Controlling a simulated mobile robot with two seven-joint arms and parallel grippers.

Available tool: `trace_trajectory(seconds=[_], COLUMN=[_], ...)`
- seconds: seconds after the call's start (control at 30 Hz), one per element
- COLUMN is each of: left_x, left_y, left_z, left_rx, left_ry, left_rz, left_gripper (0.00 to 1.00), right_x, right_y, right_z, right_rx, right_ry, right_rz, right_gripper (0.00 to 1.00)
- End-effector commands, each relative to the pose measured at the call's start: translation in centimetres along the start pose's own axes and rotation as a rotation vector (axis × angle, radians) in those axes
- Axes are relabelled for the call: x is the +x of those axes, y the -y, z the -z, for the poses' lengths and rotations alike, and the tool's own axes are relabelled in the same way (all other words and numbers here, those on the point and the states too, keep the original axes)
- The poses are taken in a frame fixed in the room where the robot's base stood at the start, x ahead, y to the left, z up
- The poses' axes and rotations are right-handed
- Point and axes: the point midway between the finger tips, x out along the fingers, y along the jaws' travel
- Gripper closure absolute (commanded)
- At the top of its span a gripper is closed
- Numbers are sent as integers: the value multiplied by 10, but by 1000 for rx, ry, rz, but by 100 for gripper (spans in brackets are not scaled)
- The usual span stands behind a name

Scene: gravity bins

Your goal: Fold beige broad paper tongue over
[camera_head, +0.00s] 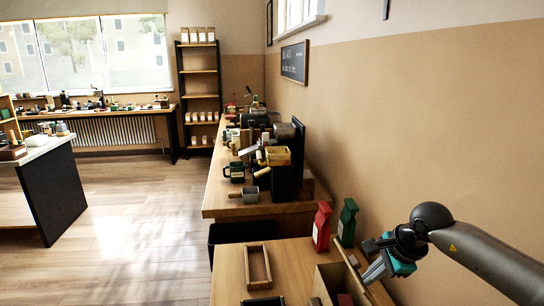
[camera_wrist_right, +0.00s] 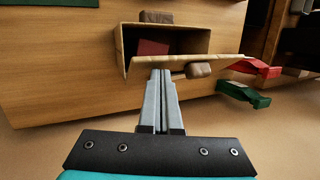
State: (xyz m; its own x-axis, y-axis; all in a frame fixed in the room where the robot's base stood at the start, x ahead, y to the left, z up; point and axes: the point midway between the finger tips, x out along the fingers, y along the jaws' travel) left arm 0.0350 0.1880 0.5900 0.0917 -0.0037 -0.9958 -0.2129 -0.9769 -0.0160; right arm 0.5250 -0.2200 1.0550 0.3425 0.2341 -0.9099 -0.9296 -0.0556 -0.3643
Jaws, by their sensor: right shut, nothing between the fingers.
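An open beige box (camera_head: 328,282) stands on the near table in the head view, and it also shows in the wrist view (camera_wrist_right: 205,43). A broad beige flap (camera_wrist_right: 215,65), apparently the paper tongue, stands out along the box's near side in the wrist view. It shows as a slanted panel in the head view (camera_head: 354,268). My right gripper (camera_head: 369,278) is shut and empty beside the flap. In the wrist view its fingertips (camera_wrist_right: 160,72) reach the flap's edge; I cannot tell whether they touch. My left gripper is out of view.
A dark red item (camera_wrist_right: 153,47) lies inside the box. Brown knobs (camera_wrist_right: 198,70) sit at its sides. A red bag (camera_head: 321,227) and a green bag (camera_head: 347,222) stand behind it near the wall. A wooden tray (camera_head: 248,266) lies to the left, with bare tabletop between.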

Motion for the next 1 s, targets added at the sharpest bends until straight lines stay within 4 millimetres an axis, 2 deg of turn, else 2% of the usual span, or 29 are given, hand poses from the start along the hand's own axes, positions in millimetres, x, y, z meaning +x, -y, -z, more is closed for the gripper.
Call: trace_trajectory(seconds=[1.0], left_x=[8], left_y=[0], left_z=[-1], left_rx=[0], left_ry=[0], left_rz=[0], left_gripper=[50], right_x=[14], right_y=[-5], right_z=[-17], right_rx=[-1], right_ry=[1], right_rz=[0], right_gripper=[100])
